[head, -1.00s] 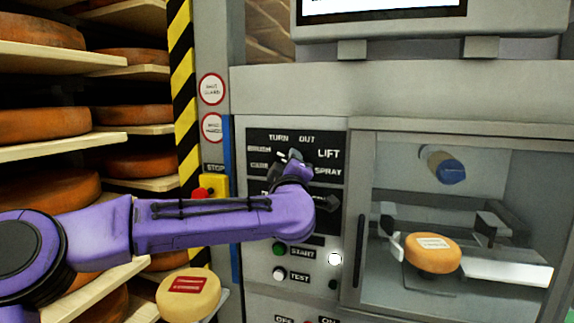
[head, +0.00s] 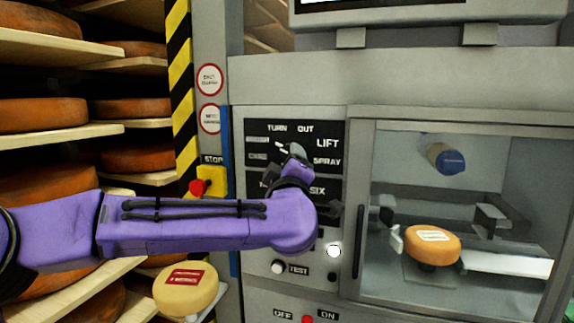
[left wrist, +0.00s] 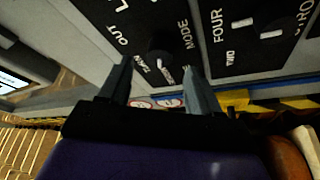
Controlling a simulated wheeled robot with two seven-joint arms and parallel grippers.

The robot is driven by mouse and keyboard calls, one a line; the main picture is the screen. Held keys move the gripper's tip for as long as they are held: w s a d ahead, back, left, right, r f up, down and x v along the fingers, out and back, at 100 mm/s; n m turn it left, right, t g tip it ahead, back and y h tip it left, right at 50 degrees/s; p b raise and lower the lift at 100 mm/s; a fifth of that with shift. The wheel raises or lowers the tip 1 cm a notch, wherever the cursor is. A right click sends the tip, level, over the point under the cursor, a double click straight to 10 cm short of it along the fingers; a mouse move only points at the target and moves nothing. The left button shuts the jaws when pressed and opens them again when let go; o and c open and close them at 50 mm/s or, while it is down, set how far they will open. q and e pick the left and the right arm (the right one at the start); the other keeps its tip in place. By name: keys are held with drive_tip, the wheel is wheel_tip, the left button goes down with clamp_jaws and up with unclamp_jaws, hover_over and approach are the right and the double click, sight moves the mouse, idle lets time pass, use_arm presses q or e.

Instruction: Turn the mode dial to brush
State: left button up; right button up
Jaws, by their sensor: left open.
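The mode dial (left wrist: 160,50) is a dark round knob with a white pointer mark on the black panel in the left wrist view. Its pointer lies on the side toward the TURN label and a partly hidden label beside it; I cannot tell exactly which it marks. In the head view the dial is hidden behind my gripper. My left gripper (head: 291,150) is open in front of the upper label panel (head: 267,130). In the wrist view its fingers (left wrist: 172,66) stand apart on either side of the dial's lower part; contact cannot be told. My right gripper is not in view.
A lower dial (left wrist: 275,28) has number labels. A red stop button (head: 197,188) sits left of the panel. A glass-fronted chamber (head: 375,285) with an orange cheese wheel (head: 432,245) is at right. Cheese shelves (head: 62,134) stand at left; a pale cheese (head: 187,290) sits below my arm.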

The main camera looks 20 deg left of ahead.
use_arm(q)
drive_tip(key=b+v, duration=0.1)
drive_tip(key=v, duration=0.4)
